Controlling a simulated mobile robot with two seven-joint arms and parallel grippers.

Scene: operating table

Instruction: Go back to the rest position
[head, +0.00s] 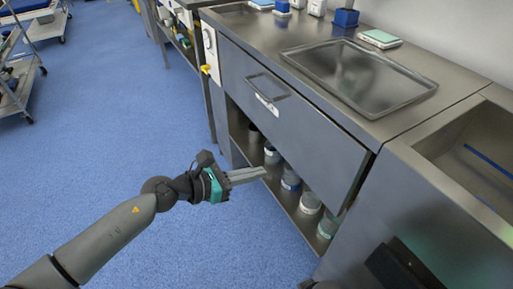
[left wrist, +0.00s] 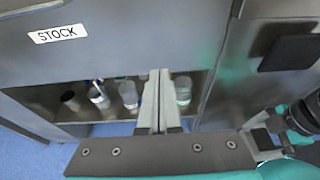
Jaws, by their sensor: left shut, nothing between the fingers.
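My left gripper (head: 262,172) reaches in from the left in the head view, in front of the steel counter's open lower shelf. Its fingers are together and empty, pointing right toward the cabinet. In the left wrist view the closed fingers (left wrist: 160,78) point at the shelf opening under a drawer front labelled STOCK (left wrist: 90,55). I cannot tell whether the fingertips are inside the shelf opening or just in front of it.
Several jars (head: 290,181) stand on the lower shelf (head: 283,196) near my left gripper. The drawer has a bar handle (head: 268,88). A tray (head: 360,75) lies on the counter, with a sink (head: 475,150) to its right. Blue floor (head: 100,130) lies open at left; a trolley (head: 15,90) stands beyond.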

